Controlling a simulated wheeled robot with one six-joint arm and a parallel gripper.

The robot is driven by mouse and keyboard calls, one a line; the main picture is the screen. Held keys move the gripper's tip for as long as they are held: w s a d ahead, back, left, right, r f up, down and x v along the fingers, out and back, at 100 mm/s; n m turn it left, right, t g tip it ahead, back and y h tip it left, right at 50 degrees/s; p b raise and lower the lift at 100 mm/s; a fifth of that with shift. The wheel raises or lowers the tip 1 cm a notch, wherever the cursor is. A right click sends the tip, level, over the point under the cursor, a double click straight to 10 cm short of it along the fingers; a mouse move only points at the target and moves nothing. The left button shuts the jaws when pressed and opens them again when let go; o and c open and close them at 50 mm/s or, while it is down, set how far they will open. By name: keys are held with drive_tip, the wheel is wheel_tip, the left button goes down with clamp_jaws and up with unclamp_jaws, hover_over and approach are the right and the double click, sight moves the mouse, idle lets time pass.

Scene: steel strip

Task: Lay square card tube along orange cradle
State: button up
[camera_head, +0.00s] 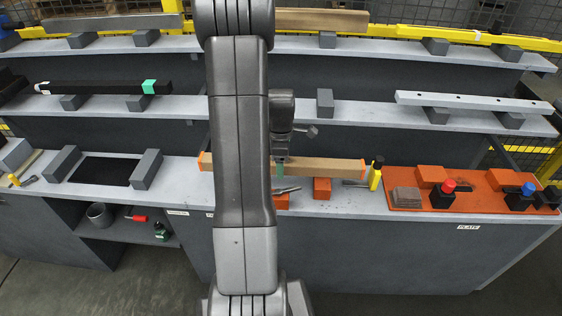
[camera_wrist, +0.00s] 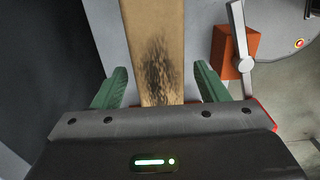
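The square card tube (camera_head: 325,165) is a long brown bar with orange ends, lying left to right at the lower bench. It also shows in the wrist view (camera_wrist: 152,40), with a dark smudge on its top. The orange cradle shows as orange blocks (camera_head: 322,188) with grey levers at the tube's near side; one block (camera_wrist: 235,42) is right of the tube in the wrist view. I cannot tell whether the tube rests on them. My gripper (camera_head: 279,168) is over the tube; its green fingers (camera_wrist: 160,75) stand either side with visible gaps. My arm hides part of the tube.
An orange plate (camera_head: 470,204) with red- and blue-knobbed clamps is at right. A yellow-and-black upright item (camera_head: 376,174) stands by the tube's right end. Grey blocks (camera_head: 146,169) flank a black patch at left. Shelves behind hold bars, including a white one (camera_head: 470,102).

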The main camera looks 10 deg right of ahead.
drive_tip(key=shift+r, duration=0.1)
wheel_tip(320, 180, up, 14)
drive_tip(key=p, duration=0.1)
idle(0.4)
drive_tip(key=shift+f, duration=0.25)
wheel_tip(320, 180, down, 14)
drive_tip(key=shift+r+b, duration=0.1)
drive_tip(key=shift+b, duration=0.45)
drive_tip(key=shift+r, duration=0.25)
